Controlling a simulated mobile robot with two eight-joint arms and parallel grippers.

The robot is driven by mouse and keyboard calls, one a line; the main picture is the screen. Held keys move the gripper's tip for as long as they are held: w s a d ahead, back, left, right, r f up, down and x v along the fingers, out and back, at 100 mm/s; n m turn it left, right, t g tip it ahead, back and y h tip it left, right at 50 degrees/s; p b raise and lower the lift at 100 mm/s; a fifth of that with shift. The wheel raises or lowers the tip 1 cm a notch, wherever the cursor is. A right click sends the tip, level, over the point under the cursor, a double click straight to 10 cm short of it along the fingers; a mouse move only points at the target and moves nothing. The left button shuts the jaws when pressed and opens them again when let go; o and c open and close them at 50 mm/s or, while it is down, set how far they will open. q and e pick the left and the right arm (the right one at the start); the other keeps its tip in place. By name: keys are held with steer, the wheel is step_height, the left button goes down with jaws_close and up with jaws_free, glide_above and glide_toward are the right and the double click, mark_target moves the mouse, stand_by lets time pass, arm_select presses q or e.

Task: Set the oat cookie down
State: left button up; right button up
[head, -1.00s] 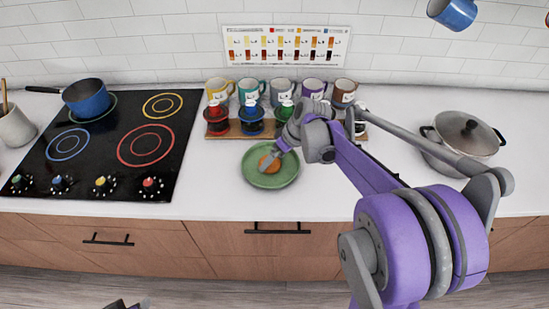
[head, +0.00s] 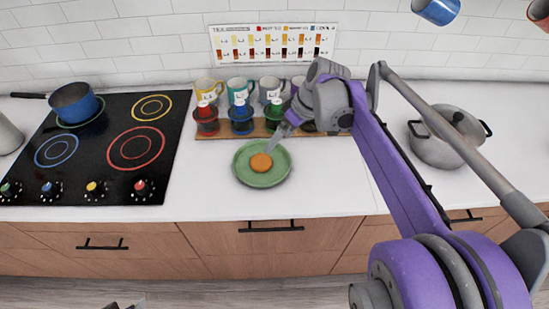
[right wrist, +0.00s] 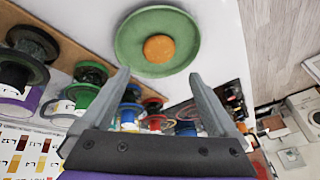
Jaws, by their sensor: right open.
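The oat cookie (head: 261,162), round and orange-brown, lies on the green plate (head: 245,176) on the white counter. In the right wrist view the cookie (right wrist: 159,48) rests on the plate (right wrist: 135,62) with clear space around it. My right gripper (head: 280,135) is above the plate's upper right edge, apart from the cookie. In the right wrist view my right gripper (right wrist: 160,90) has its two fingers spread wide with nothing between them. A small dark part at the bottom edge of the head view may belong to my left arm; no left fingertips can be made out.
Red, blue and green canisters (head: 241,118) stand on a wooden board behind the plate, with several mugs (head: 240,88) behind them. A stove (head: 95,145) with a blue pot (head: 73,102) is at left. A lidded pot (head: 440,148) is at right. Counter left of the plate is clear.

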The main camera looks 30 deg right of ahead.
steer(key=s+a+f+m+t+h, duration=0.1)
steer(key=s+a+f+m+h, duration=0.2)
steer(key=s+a+f, duration=0.8)
steer(key=s+a, duration=0.3)
steer(key=s, duration=0.1)
steer(key=shift+a+t, duration=0.2)
steer(key=shift+t, duration=0.2)
steer(key=shift+s, duration=0.1)
